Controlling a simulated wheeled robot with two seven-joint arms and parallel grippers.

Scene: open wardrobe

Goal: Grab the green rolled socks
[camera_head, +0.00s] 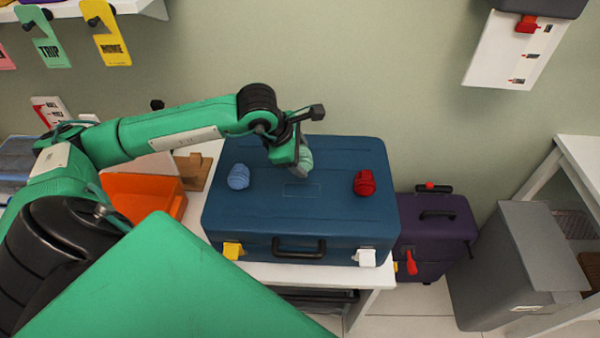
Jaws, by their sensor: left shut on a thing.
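The green rolled socks (306,159) are pale green and show at my left gripper (303,160), over the middle of a blue suitcase (340,215). The gripper comes in from the left, points down and is shut on the socks. Part of the socks is hidden by the gripper. I cannot tell whether they still touch the suitcase lid. Blue rolled socks (238,177) lie on the lid to the left, and red rolled socks (364,182) lie on it to the right. My right gripper is not in view.
The closed suitcase lies on a white table (374,285). An orange bin (146,194) stands left of it, below my left arm. A purple suitcase (437,228) and a grey bin (510,260) stand at the right. Door tags (112,47) hang at the upper left.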

